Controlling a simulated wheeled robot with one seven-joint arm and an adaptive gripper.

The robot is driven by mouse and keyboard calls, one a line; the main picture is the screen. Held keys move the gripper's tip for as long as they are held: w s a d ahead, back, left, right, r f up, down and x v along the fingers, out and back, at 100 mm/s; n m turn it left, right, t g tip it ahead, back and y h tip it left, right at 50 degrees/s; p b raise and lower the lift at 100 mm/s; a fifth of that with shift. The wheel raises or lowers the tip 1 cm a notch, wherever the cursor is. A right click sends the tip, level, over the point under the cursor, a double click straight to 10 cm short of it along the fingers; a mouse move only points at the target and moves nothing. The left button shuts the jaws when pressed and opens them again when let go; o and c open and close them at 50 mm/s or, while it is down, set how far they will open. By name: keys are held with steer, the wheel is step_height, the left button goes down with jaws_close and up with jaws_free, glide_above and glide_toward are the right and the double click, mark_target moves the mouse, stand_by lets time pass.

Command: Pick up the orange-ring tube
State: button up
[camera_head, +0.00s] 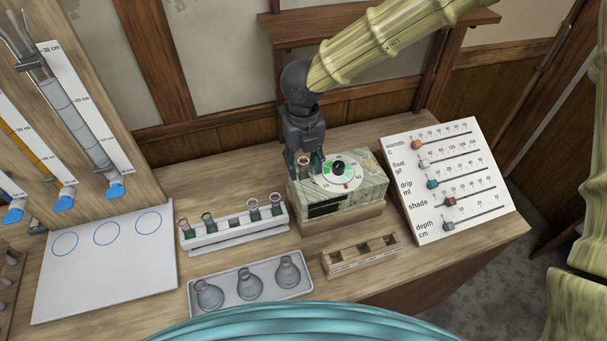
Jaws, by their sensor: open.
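My gripper (304,167) is dark grey, points down and is open at the left end of a pale green-patterned box with a dial. A small glass tube (304,164) shows between its fingertips, upright at the box's top; its rim looks brownish, but the ring colour is too small to be sure of. Whether the fingers touch it I cannot tell. A white rack (236,239) left of the box holds several glass tubes, two at its left and two at its right, with a gap in the middle. No ring on them reads clearly as orange.
The dial box (345,197) stands beside a white slider panel (450,180) on the right. A wooden block with holes (361,257) and a grey tray (203,309) with three flasks are in front. A white board with blue circles (105,275) lies left, below tall scaled cylinders.

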steer(key=shift+w+f, duration=0.1)
steer(key=shift+w, duration=0.05)
steer(key=shift+s+r, duration=0.2)
steer(key=shift+s, duration=0.1)
steer(key=c, duration=0.7)
steer(key=shift+w+f, duration=0.1)
steer(key=shift+w, duration=0.05)
jaws_close()
step_height(320, 180, up, 10)
steer(key=b, duration=0.2)
steer(key=shift+b, duration=0.35)
